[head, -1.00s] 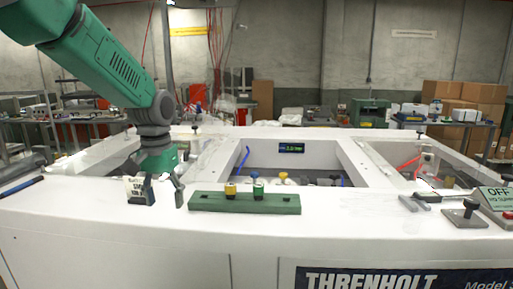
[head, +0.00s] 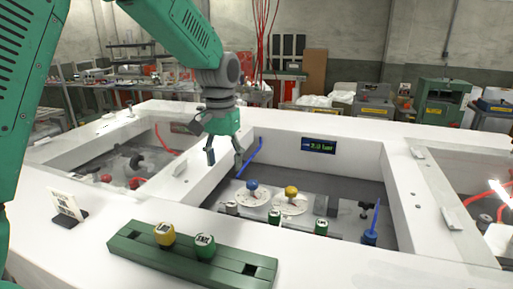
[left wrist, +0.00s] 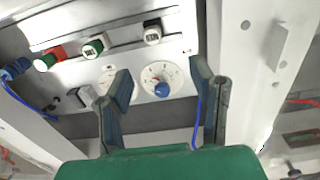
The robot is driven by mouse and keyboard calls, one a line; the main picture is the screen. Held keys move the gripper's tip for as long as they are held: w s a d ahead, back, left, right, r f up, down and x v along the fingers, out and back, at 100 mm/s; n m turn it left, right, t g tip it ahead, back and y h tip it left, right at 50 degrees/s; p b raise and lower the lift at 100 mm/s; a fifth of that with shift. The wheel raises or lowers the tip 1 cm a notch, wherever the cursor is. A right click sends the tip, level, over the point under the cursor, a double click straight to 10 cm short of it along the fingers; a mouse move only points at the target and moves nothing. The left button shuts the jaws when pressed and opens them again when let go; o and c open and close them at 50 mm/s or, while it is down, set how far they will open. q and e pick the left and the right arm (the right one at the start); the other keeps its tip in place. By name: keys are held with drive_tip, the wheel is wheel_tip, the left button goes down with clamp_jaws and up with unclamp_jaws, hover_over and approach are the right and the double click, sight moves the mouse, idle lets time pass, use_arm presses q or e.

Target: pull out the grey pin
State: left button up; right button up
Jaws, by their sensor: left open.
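The grey pin (head: 231,208) is a short grey cylinder standing at the left front of the panel in the middle bay. Green pins (head: 274,216) (head: 321,227) stand to its right. In the left wrist view the grey pin (left wrist: 152,32) shows at the top, with a label and a dark end. My left gripper (head: 225,158) is open and empty, pointing down over the left part of this bay, above and behind the grey pin. In the wrist view its fingers (left wrist: 162,80) stand apart, with the blue knob (left wrist: 162,88) seen between them. My right gripper is out of view.
Blue (head: 252,184) and yellow (head: 291,192) knobs sit on dials behind the pins. White bay walls surround the panel. A blue rod (head: 249,158) leans near my gripper. A green block (head: 190,262) with yellow and green plugs and a small card (head: 66,205) are in front.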

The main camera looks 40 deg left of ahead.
sight(230, 203)
use_arm(q)
drive_tip(key=f, duration=0.1)
drive_tip(key=d+f, duration=0.2)
drive_tip(key=f, duration=0.1)
drive_tip(key=shift+s+p, duration=0.2)
drive_tip(key=shift+p, duration=0.1)
drive_tip(key=f, duration=0.3)
drive_tip(key=a+f, duration=0.1)
drive_tip(key=f, duration=0.2)
drive_tip(key=a+f+p, duration=0.1)
drive_tip(key=f, duration=0.2)
drive_tip(key=shift+w+f, duration=0.1)
drive_tip(key=shift+w, duration=0.05)
drive_tip(key=shift+a+f, duration=0.15)
drive_tip(key=shift+f, duration=0.05)
drive_tip(key=shift+d, duration=0.2)
drive_tip(key=shift+d+r, duration=0.2)
drive_tip(key=shift+d, duration=0.4)
drive_tip(key=shift+d+r, duration=0.2)
drive_tip(key=shift+d, duration=0.4)
drive_tip(key=c, duration=0.6)
clamp_jaws()
drive_tip(key=shift+a+f, duration=0.15)
drive_tip(key=shift+a, duration=0.6)
drive_tip(key=shift+d, duration=0.1)
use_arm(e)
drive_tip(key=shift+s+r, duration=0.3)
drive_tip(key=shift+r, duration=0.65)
